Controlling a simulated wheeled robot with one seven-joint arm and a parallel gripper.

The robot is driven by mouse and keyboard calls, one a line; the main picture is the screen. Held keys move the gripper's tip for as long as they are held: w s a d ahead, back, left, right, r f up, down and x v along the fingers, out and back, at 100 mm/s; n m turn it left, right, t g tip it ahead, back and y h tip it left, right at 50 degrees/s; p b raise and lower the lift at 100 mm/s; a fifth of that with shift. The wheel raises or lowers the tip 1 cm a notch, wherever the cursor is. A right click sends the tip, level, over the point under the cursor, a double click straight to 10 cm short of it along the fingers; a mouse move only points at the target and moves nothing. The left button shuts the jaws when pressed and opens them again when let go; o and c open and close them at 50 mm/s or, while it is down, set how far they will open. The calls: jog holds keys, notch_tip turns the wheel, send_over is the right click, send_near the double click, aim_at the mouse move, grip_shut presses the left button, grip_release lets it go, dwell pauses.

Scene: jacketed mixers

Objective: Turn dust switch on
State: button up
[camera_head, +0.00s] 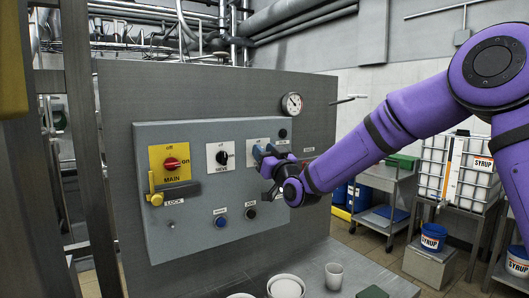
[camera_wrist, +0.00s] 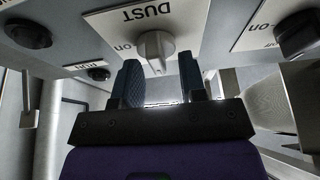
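The dust switch (camera_wrist: 155,46) is a pale grey rotary knob on a white plate marked DUST, upside down in the wrist view. An "on" mark shows to its left there. In the head view the white plate (camera_head: 255,143) is partly hidden behind my gripper (camera_head: 266,160). In the wrist view my gripper (camera_wrist: 160,82) is open, with two dark ribbed fingers apart. The knob shows between and just beyond the fingertips; I cannot tell whether they touch it. Which mark the knob points to is unclear.
The grey control box (camera_head: 180,235) also carries a red main switch (camera_head: 171,164) on yellow, a black sieve switch (camera_head: 222,158), a yellow-handled lock lever (camera_head: 156,198), and blue (camera_head: 221,222) and black (camera_head: 250,213) buttons. A gauge (camera_head: 292,103) is above right. Cups and bowls (camera_head: 286,287) stand below.

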grip_shut()
jog(key=shift+m, duration=0.5)
jog(key=m+h, duration=0.2)
jog(key=m, duration=0.2)
jog(key=m+t+h, duration=0.1)
jog(key=m+h, duration=0.1)
jog(key=m, duration=0.2)
jog(key=m+h, duration=0.2)
jog(key=m, duration=0.1)
jog(key=shift+w+d+f+m+t, duration=0.1)
jog(key=shift+w+d+m+t, duration=0.2)
jog(key=shift+m, duration=0.1)
jog(key=shift+d+f+m+g+h, duration=0.15)
jog(key=shift+m+g+h, duration=0.3)
jog(key=shift+m, duration=1.15)
jog(key=shift+a+f+m+g+h, duration=0.1)
jog(key=shift+m+g+h, duration=0.35)
jog(key=shift+m, duration=1.15)
jog(key=shift+d+f+m+g+h, duration=0.15)
jog(key=shift+m+g+h, duration=0.3)
jog(key=shift+m, duration=1.15)
jog(key=shift+a, duration=0.1)
